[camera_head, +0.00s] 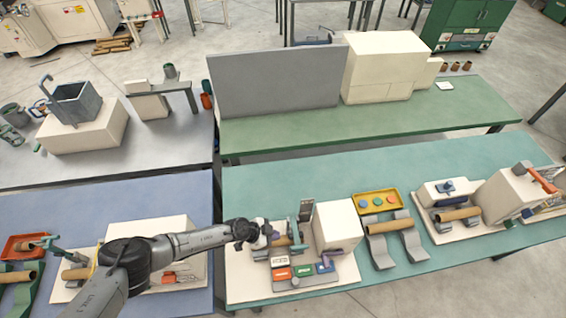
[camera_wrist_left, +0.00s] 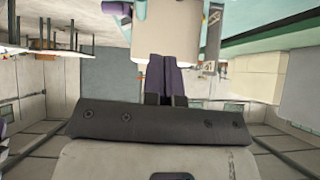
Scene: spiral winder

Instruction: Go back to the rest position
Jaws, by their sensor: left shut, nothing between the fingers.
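My left arm comes in from the left in the head view. Its gripper (camera_head: 268,231) is at the near winder machine (camera_head: 337,226), close to the left side of its white housing and above its button panel (camera_head: 295,272). In the left wrist view the dark fingers of my left gripper (camera_wrist_left: 172,62) are together with nothing held between them. A pale rounded part of the machine (camera_wrist_left: 172,28) lies just beyond the fingertips; I cannot tell whether they touch it. My right gripper is in neither view.
Another white machine (camera_head: 515,197) is farther right. The blue table (camera_head: 110,197) lies under my left arm.

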